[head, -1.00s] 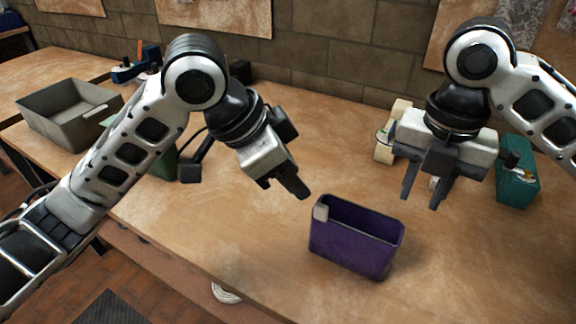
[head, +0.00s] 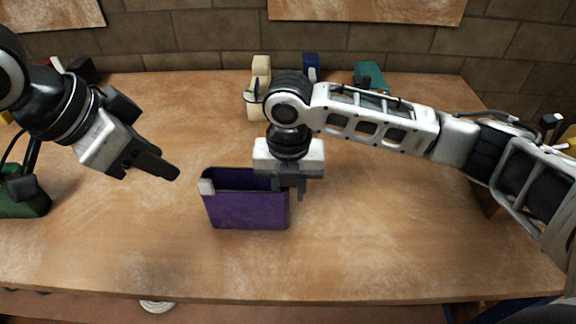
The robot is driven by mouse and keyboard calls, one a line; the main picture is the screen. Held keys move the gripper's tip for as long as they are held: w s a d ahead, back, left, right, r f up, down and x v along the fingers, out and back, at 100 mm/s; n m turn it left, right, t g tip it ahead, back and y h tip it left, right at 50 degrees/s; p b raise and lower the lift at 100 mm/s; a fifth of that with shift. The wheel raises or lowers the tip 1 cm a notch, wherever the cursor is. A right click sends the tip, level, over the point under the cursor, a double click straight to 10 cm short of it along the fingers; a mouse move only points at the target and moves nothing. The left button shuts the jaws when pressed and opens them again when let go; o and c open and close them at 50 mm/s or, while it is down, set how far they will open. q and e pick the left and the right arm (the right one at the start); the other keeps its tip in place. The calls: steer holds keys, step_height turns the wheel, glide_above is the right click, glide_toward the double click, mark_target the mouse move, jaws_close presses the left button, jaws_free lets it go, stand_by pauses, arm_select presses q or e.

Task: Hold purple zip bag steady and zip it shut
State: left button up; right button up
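The purple zip bag (head: 245,208) stands upright on the table with its top open. A pale grey tab (head: 207,187), perhaps the zip slider, sits at the left end of its rim. My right gripper (head: 290,190) points down at the bag's right end. Its fingers are apart, one near or over the rim and the other just right of the bag; contact is unclear. It hides the rim's right corner. My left gripper (head: 172,174) is to the left of and slightly above the tab, clear of the bag. Its fingers overlap in this view, so their gap is hidden.
Behind stand a cream object (head: 260,72), a dark blue object (head: 311,66) and a teal object (head: 370,76). A green object (head: 25,203) is at the left edge. The wooden table (head: 400,230) is clear in front and to the right.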

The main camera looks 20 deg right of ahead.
steer(key=shift+f, duration=1.2)
jaws_close()
arm_select(q)
steer(key=shift+c, duration=0.4)
steer(key=m+g+h, duration=0.3)
steer(key=m+g, duration=0.2)
steer(key=m, duration=0.4)
glide_toward(202, 180)
steer(key=shift+g, duration=0.3)
steer(key=x, duration=1)
steer(key=shift+w+d+f, duration=0.15)
steer(key=shift+w+f, duration=0.05)
